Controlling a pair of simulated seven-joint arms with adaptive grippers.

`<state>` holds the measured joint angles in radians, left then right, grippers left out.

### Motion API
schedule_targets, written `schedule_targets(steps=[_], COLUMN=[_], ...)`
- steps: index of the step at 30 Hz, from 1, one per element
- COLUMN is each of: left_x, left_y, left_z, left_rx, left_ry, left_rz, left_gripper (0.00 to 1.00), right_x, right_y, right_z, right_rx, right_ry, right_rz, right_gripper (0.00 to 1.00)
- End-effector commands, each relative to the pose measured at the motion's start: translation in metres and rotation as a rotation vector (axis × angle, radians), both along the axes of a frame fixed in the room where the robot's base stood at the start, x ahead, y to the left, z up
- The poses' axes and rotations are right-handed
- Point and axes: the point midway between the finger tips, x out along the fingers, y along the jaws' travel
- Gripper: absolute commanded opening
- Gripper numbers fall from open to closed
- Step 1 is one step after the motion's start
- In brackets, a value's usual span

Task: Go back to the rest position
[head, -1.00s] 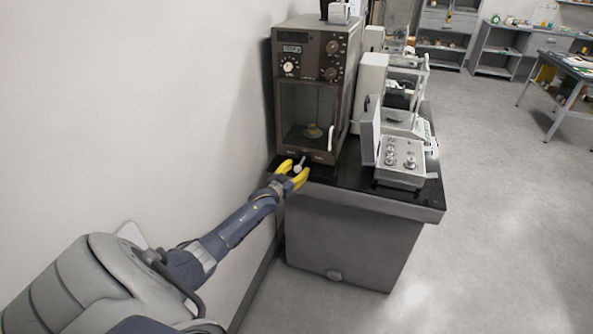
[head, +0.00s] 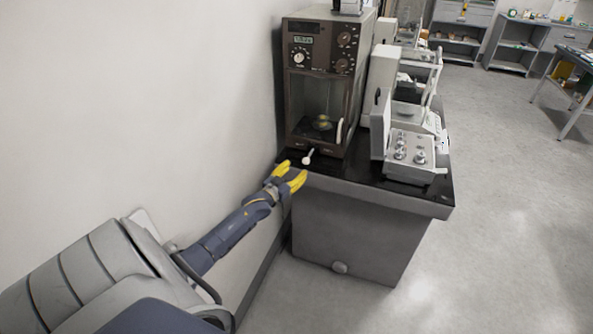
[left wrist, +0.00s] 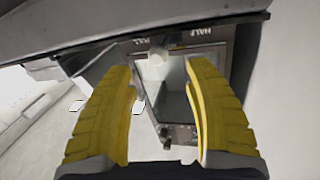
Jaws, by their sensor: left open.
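My left gripper (head: 289,172) with yellow fingers is open and empty, just off the front left edge of the black-topped table (head: 338,179). In the left wrist view its two yellow fingers (left wrist: 162,100) stand wide apart with nothing between them. A small white knob (head: 308,157) at the foot of the brown balance (head: 326,80) is a little beyond the fingertips and apart from them. It also shows in the left wrist view (left wrist: 158,55). My right gripper is in neither view.
A weight box (head: 410,153) with an upright lid stands on the table's right side. Paler balances (head: 411,112) stand behind it. The wall (head: 190,90) is close on the left. Open floor (head: 500,190) lies to the right.

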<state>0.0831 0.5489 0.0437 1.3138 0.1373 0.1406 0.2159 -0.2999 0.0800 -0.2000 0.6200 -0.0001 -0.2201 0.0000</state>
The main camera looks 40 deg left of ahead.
Motion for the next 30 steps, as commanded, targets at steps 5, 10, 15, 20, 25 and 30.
schedule_targets(steps=[5, 10, 15, 20, 25, 30], left_x=[0.000, 0.000, -0.001, -0.010, -0.037, -0.081], left_y=[0.000, 0.000, 0.003, 0.014, 0.007, -0.012], left_z=[0.000, 0.000, -0.007, -0.052, -0.133, -0.219], left_rx=[0.000, 0.000, 0.037, 0.101, 0.140, 0.163], left_ry=[0.000, 0.000, 0.028, 0.143, 0.310, 0.483], left_rz=[0.000, 0.000, 0.009, 0.039, 0.053, 0.048], left_gripper=[0.52, 0.52, 0.52, 0.52, 0.52, 0.52], right_x=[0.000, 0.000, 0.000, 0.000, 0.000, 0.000], right_y=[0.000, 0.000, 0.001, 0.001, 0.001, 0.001], right_z=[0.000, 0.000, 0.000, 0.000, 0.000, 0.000], right_rx=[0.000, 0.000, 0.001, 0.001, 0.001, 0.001], right_ry=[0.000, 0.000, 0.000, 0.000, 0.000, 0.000], right_rz=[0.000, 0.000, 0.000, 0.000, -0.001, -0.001], right_gripper=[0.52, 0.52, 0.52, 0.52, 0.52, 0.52])
